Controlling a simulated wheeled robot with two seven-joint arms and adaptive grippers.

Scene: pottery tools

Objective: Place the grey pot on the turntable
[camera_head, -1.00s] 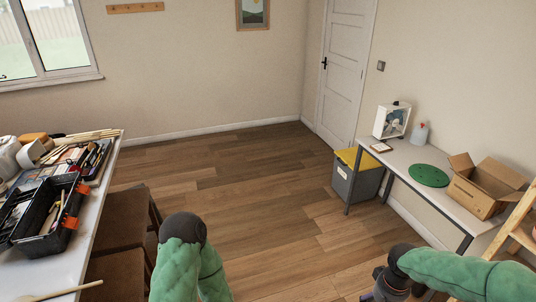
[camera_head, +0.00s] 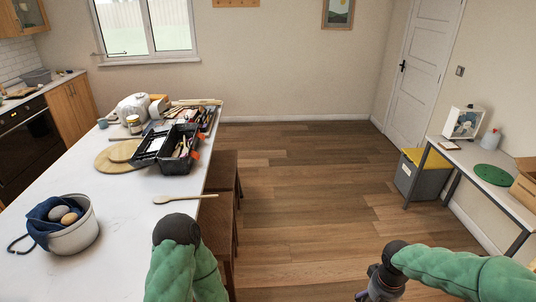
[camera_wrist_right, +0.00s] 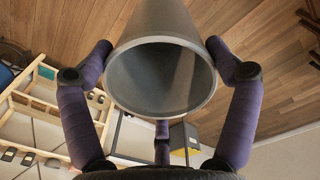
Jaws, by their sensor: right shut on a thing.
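A grey, hollow, round-mouthed pot (camera_wrist_right: 158,80) fills the middle of the right wrist view, its open end towards the camera. My right gripper (camera_wrist_right: 160,70) is shut on it, with purple fingers on both sides and one below. In the head view my right gripper (camera_head: 376,284) is low at the right, over the floor, and only partly shows. The turntable appears to be the flat green disc (camera_head: 492,174) on the table at the right. It lies bare and well apart from the right gripper. My left arm shows, but its gripper is out of view.
The white side table (camera_head: 457,158) also bears a cardboard box (camera_head: 525,187), a spray bottle (camera_head: 491,139) and a small white display box (camera_head: 463,122). A grey bin with a yellow lid (camera_head: 420,178) stands beside it. The left counter (camera_head: 105,210) is cluttered; the floor (camera_head: 310,190) between is clear.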

